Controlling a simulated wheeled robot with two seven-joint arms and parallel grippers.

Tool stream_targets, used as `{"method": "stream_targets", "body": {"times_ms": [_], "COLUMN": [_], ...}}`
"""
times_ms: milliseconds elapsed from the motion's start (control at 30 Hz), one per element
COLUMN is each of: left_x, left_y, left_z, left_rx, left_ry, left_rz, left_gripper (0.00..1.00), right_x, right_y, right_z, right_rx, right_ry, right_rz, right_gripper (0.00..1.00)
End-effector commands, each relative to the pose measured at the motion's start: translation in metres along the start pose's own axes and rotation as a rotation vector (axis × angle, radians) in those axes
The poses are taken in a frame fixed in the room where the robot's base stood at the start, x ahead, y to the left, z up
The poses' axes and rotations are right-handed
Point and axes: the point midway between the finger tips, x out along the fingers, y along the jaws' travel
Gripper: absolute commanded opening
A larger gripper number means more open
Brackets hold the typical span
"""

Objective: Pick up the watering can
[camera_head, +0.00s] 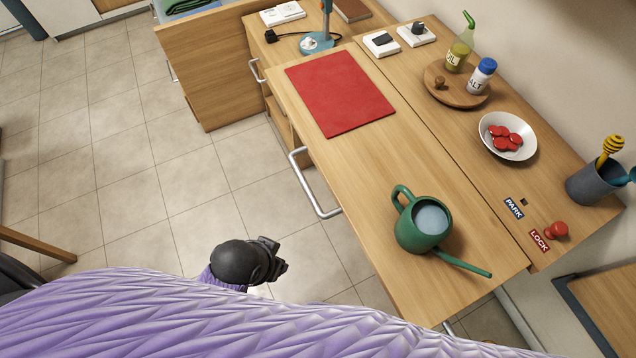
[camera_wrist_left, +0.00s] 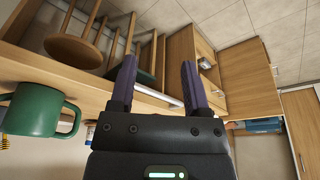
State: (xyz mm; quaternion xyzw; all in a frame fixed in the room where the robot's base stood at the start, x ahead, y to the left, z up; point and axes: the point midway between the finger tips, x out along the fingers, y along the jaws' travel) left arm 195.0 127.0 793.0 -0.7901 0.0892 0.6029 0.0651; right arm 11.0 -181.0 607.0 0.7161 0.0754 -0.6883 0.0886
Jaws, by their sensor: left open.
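The green watering can (camera_head: 420,232) stands upright on the wooden worktop near its front right end. Its loop handle (camera_head: 397,196) is at the upper left and its spout (camera_head: 462,264) points to the lower right. A pale surface shows inside its round opening. My left gripper (camera_head: 281,262) is left of the can, beyond the worktop's front edge and apart from it. In the left wrist view its two fingers (camera_wrist_left: 157,85) are spread with nothing held between them. The can also shows at the left edge of that view (camera_wrist_left: 34,110). My right gripper is not in view.
A silver bar handle (camera_head: 312,188) projects from the worktop's front. A red mat (camera_head: 340,92) lies farther back. A bowl of red pieces (camera_head: 497,148), a round tray with bottles (camera_head: 440,85), a utensil pot (camera_head: 592,184) and a red knob (camera_head: 557,230) stand behind the can.

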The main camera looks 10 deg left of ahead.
Motion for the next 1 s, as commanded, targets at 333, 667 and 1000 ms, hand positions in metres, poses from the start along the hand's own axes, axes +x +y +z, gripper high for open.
{"method": "stream_targets", "body": {"times_ms": [333,667,1000], "left_x": [-0.059,-0.033,0.023], "left_y": [0.095,0.13,0.153], "left_z": [-0.136,-0.181,-0.204], "left_rx": [0.261,0.478,0.481], "left_ry": [0.373,0.501,0.503], "left_rz": [0.21,0.271,0.275], "left_gripper": [0.61,0.61,0.61], "right_x": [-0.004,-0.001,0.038], "right_y": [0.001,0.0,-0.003], "right_z": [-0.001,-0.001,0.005], "right_rx": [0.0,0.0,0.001], "right_ry": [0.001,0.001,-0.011], "right_rz": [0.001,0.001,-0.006], "right_gripper": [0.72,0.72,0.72]}}
